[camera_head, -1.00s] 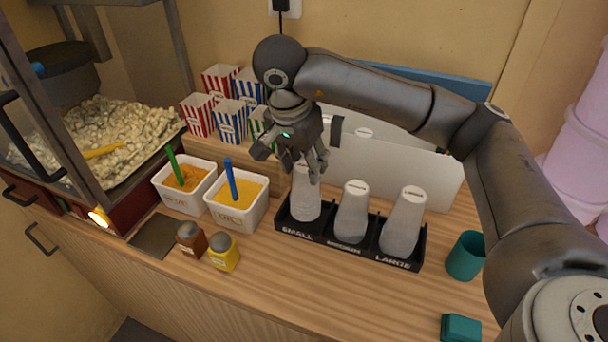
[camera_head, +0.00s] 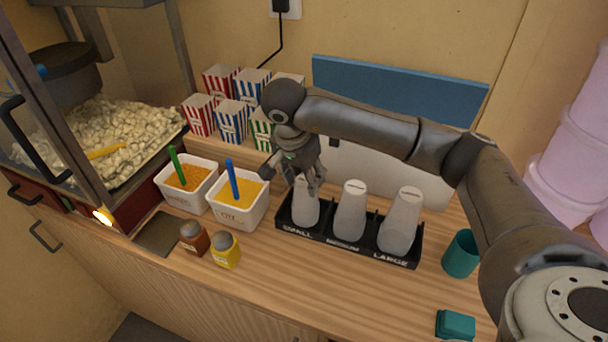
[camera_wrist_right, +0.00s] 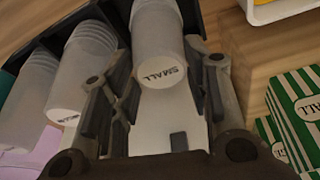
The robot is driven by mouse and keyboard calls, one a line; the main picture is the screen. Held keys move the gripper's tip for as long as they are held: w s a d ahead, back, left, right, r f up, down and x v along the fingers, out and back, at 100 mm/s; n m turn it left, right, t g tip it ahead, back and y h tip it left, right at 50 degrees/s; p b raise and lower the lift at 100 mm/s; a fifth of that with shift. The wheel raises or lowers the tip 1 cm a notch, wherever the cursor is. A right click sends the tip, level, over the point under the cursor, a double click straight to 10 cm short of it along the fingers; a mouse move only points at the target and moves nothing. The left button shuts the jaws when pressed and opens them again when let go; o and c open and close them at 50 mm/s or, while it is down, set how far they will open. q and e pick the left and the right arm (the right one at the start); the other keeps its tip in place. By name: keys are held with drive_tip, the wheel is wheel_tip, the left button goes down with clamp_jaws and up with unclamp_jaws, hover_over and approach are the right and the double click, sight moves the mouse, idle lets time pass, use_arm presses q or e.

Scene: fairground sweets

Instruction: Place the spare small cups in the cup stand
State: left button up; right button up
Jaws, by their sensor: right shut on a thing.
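The black cup stand (camera_head: 333,244) sits on the wooden counter, with compartments marked SMALL, MEDIUM and LARGE. My right gripper (camera_head: 307,182) is shut on the small cups (camera_head: 305,213), a whitish upside-down stack standing upright in the SMALL compartment. In the right wrist view, the small cups (camera_wrist_right: 158,40) show their SMALL label between the fingers of my right gripper (camera_wrist_right: 163,65). Medium cups (camera_head: 350,212) and large cups (camera_head: 401,224) stand in the other compartments. Whether the lowest small cup touches the stand's floor is hidden. My left gripper is out of view.
Left of the stand are two white tubs (camera_head: 238,212) with coloured handles and two shakers (camera_head: 225,250). Striped popcorn boxes (camera_head: 231,120) stand behind. A teal cup (camera_head: 461,254) and teal block (camera_head: 455,325) are at right. The front counter is clear.

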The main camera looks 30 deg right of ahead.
drive_tip(key=o, duration=0.8)
drive_tip(key=shift+f, duration=0.15)
drive_tip(key=o, duration=0.5)
drive_tip(key=shift+c, duration=0.2)
drive_tip(key=shift+r, duration=0.3)
drive_tip(key=b+v, duration=0.1)
drive_tip(key=v, duration=0.3)
drive_tip(key=shift+w, duration=0.1)
drive_tip(key=v, duration=0.8)
drive_tip(key=shift+b, duration=0.3)
drive_tip(key=shift+d, duration=0.1)
